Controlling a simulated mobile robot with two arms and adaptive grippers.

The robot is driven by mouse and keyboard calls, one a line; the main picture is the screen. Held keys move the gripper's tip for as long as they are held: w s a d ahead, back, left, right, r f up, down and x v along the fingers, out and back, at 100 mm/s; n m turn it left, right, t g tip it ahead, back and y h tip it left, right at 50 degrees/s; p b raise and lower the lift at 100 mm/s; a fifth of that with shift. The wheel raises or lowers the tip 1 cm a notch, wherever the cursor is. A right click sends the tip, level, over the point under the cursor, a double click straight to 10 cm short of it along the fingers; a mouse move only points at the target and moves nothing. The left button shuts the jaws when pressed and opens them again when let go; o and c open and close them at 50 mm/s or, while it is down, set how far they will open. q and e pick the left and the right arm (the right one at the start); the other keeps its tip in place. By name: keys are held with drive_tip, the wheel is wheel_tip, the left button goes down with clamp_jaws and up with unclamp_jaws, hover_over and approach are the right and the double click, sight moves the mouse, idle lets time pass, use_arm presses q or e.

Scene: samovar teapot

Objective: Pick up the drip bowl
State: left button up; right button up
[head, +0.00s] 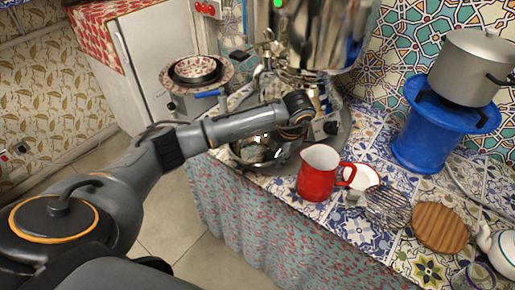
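A shiny metal bowl (256,150), which looks like the drip bowl, sits at the front edge of the tiled counter, below the samovar (320,35). My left arm comes in from the left and crosses above the bowl, covering its back part. My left gripper (308,104) is at the end of this arm, in front of the samovar's lower part and to the upper right of the bowl. Its fingers blend into the metal behind, so I cannot tell whether they are open or shut. My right gripper is not in view.
A red pitcher (318,174) stands close to the right of the bowl, with a white and red cup (366,177) beside it. A wire rack (388,208), a wooden board (440,228) and a white teapot (500,250) are farther right. A blue stand (428,140) holds a pot (470,68).

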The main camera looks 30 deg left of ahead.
use_arm(q)
clamp_jaws()
drive_tip(key=shift+r, duration=0.2)
drive_tip(key=shift+r, duration=0.75)
drive_tip(key=s+r, duration=1.1)
drive_tip(key=s, duration=0.2)
drive_tip(key=shift+s+d, duration=0.4)
drive_tip(key=shift+d, duration=0.05)
drive_tip(key=shift+s, duration=0.1)
